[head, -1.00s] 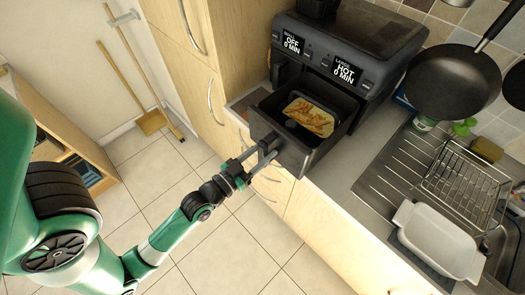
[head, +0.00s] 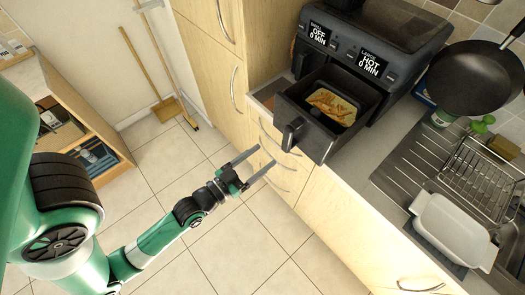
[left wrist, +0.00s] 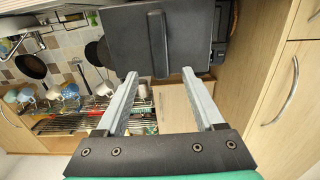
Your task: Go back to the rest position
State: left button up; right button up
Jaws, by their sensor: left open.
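My left gripper (head: 258,165) is open and empty. It is in front of the cabinet, below and left of the pulled-out air fryer drawer (head: 318,138), and apart from the drawer's handle (head: 293,133). In the left wrist view my open fingers (left wrist: 160,100) point toward the dark drawer front (left wrist: 190,40) with its upright handle (left wrist: 157,45), with a gap between. The drawer holds a dish of food (head: 332,106) and is pulled out of the air fryer (head: 375,45), whose displays read OFF and HOT. My right gripper is not in view.
A white dish (head: 452,230) sits by the sink. Cabinet handles (head: 233,92) stick out near my left arm. A wooden shelf unit (head: 75,125) stands at the left. The tiled floor between is clear.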

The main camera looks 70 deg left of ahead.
pick_arm(q)
jog(key=shift+s+d, duration=0.15)
jog(key=shift+s, duration=0.2)
jog(key=shift+w, duration=0.1)
